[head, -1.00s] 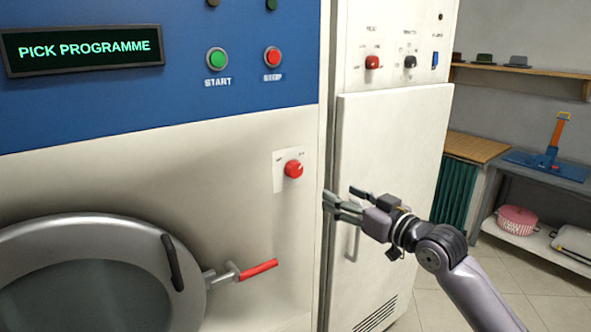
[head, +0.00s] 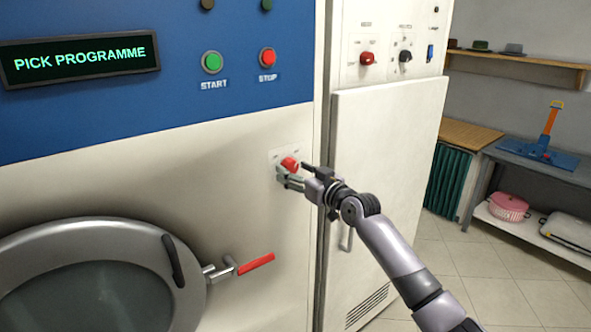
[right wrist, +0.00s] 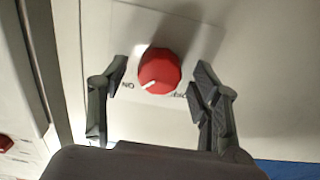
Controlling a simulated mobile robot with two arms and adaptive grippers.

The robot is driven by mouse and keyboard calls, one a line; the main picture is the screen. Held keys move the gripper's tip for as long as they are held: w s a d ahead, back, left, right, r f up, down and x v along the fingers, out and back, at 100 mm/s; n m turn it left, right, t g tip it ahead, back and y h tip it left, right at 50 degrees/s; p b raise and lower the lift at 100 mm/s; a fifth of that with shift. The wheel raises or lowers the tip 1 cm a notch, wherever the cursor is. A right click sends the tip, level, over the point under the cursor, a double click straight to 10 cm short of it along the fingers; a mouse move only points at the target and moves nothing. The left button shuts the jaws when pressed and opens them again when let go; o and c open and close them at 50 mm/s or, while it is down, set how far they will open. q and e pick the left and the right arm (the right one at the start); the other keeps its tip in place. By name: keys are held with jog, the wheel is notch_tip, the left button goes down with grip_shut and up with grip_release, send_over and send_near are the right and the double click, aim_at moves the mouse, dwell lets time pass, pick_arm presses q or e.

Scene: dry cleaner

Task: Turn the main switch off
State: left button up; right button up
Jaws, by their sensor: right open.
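The red main switch knob (head: 290,163) sits on a pale plate on the machine's cream front, below the START and STOP buttons. In the right wrist view the knob (right wrist: 160,71) shows upside down, with a white pointer mark toward the word ON. The label on the other side is partly hidden by a finger. My right gripper (head: 291,174) is at the knob, partly covering its plate in the head view. Its open fingers (right wrist: 161,78) stand one on each side of the knob, with visible gaps. My left gripper is not in view.
The green START button (head: 212,62) and red STOP button (head: 267,58) are above. The red door handle (head: 256,264) and round door (head: 90,285) are below. A white cabinet (head: 385,140) with its own red knob (head: 367,58) stands at right, behind my arm.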

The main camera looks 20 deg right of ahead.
jog(key=shift+w, duration=0.1)
jog(key=shift+c, duration=0.2)
jog(key=c, duration=1.1)
